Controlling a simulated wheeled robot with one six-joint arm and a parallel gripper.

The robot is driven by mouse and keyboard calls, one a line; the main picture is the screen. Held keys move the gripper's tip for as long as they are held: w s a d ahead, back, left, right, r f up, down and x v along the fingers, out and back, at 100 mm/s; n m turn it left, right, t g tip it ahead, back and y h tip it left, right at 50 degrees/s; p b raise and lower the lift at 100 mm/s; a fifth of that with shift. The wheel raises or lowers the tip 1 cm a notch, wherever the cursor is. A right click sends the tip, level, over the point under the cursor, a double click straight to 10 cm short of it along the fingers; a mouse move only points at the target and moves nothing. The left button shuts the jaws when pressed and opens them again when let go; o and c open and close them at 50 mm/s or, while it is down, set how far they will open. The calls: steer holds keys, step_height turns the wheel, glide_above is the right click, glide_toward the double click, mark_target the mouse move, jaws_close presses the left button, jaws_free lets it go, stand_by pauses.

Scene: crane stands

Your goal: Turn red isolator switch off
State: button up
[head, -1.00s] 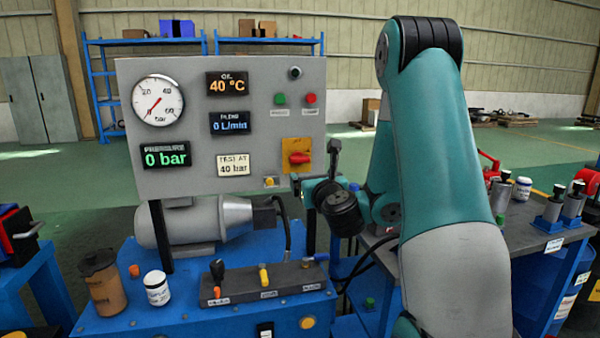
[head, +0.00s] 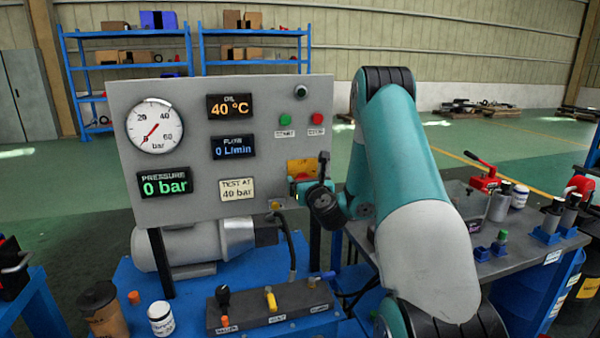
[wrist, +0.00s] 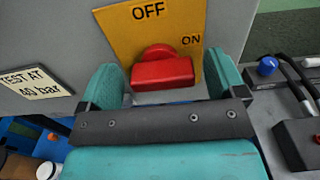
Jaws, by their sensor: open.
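The red isolator switch (wrist: 162,70) sits on a yellow plate (wrist: 125,30) marked OFF at the top and ON at the right. Its handle lies about level, toward the ON side. In the wrist view my gripper (wrist: 163,85) is open, with one teal finger on each side of the red handle. I cannot tell whether either finger touches it. In the head view my gripper (head: 305,184) is at the panel and covers part of the switch; the yellow plate (head: 301,166) shows above it.
The grey panel (head: 195,100) carries a pressure gauge (head: 154,127), displays, and a green button (head: 284,120) and red button (head: 316,119) above the switch. A lever block (head: 270,306) stands below. A grey workbench (head: 470,240) with several items is at the right.

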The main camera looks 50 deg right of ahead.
steer(key=shift+w+d, duration=0.2)
steer(key=shift+d, duration=0.05)
steer(key=c, duration=0.9)
